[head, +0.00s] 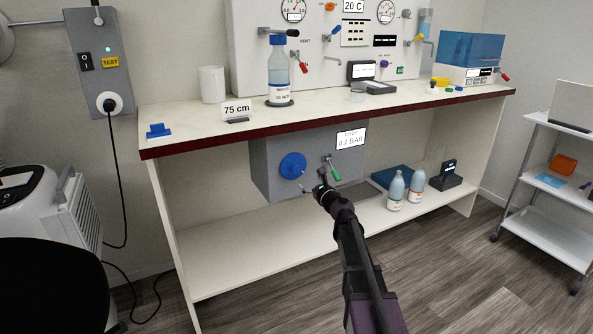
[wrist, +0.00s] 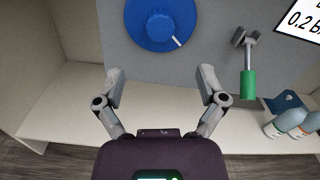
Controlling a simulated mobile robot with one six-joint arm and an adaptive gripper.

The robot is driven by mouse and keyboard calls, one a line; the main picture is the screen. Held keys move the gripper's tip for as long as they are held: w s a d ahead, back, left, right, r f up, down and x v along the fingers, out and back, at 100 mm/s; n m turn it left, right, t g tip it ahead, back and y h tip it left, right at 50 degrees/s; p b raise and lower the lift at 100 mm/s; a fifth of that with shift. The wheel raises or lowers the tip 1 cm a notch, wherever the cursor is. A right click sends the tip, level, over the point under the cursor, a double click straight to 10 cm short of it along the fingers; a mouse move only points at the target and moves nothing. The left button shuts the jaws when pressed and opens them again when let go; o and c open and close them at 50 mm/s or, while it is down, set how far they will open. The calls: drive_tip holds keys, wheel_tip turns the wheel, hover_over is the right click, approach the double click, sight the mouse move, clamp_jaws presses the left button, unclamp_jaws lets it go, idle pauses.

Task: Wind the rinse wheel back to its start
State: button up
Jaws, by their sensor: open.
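The rinse wheel is a round blue knob (head: 292,166) on the front of a grey box (head: 264,180) under the counter. In the wrist view the blue wheel (wrist: 160,22) is at the top centre, with a white mark pointing to its lower right. My gripper (head: 318,188) is in front of the box, low and to the right of the wheel in the head view. In the wrist view my gripper (wrist: 160,78) has its two fingers spread, empty, below the wheel and apart from it.
A green-handled lever (wrist: 248,82) hangs on the box right of the wheel, near a "0.2 BAR" label (head: 350,138). Two bottles (head: 396,190) and a blue tray (head: 388,178) stand on the lower shelf to the right. The counter edge (head: 320,124) overhangs the box.

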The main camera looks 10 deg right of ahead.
sight(297, 170)
drive_tip(key=x, duration=1)
drive_tip(key=shift+w+a, duration=0.1)
drive_tip(key=shift+w, duration=0.25)
drive_tip(key=c, duration=1.1)
